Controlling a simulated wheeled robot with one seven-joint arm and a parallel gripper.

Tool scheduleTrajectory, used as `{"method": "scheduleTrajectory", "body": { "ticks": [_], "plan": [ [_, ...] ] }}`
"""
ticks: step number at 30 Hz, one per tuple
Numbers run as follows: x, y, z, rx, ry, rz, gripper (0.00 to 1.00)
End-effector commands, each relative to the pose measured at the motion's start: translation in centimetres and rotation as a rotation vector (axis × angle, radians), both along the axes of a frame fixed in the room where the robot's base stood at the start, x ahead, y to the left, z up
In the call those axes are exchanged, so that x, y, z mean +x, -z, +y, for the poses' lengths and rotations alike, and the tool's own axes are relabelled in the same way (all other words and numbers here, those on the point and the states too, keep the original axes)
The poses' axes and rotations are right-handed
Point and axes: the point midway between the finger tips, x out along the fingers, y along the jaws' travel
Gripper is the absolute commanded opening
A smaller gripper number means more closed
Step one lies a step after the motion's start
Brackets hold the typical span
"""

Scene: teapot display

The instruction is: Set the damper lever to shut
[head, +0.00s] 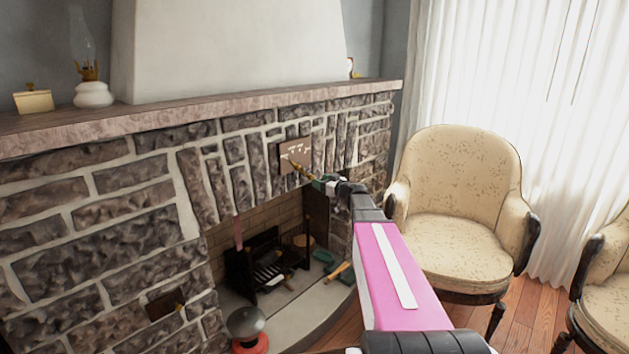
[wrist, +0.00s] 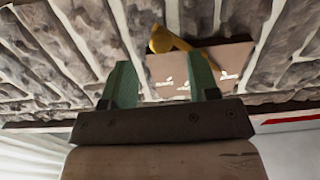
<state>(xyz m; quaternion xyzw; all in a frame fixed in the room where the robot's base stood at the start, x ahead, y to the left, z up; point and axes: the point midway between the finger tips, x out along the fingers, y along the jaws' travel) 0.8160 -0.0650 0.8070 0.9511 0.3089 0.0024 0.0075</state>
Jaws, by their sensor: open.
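The damper lever (head: 299,167) is a slim brass-coloured handle on a brown plate (head: 304,150) set in the stone above the fireplace opening. In the head view the lever slants down to the right toward my gripper (head: 317,183). In the wrist view my gripper (wrist: 160,60) shows two green fingers, spread apart with nothing between them. The lever's rounded golden end (wrist: 161,39) lies just beyond the gap between the fingertips. The plate (wrist: 228,62) shows behind the right finger, with small white markings too small to read. Whether a finger touches the lever cannot be told.
A stone mantel (head: 150,114) runs above the plate, carrying an oil lamp (head: 94,94) and a brass box (head: 34,102). The fireplace below holds a black grate (head: 262,262). A second brown plate (head: 161,305) is low at left. A cream armchair (head: 460,185) stands close right of my arm.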

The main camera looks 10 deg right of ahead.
Motion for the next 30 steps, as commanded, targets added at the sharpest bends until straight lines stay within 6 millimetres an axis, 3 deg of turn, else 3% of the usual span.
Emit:
{"method": "scheduleTrajectory", "body": {
  "ticks": [3,9,22,26,30],
  "plan": [
    [-2.0,0.0,-1.3,0.0,0.002,0.0,0.55],
    [-3.6,0.0,-2.6,0.0,0.002,0.0,0.55],
    [-4.0,0.0,-2.9,-0.001,0.0,0.001,0.55],
    [-4.7,0.8,-1.9,-0.003,-0.021,0.04,0.55],
    [-6.9,3.5,0.9,-0.016,-0.083,0.178,0.55]
  ]
}}
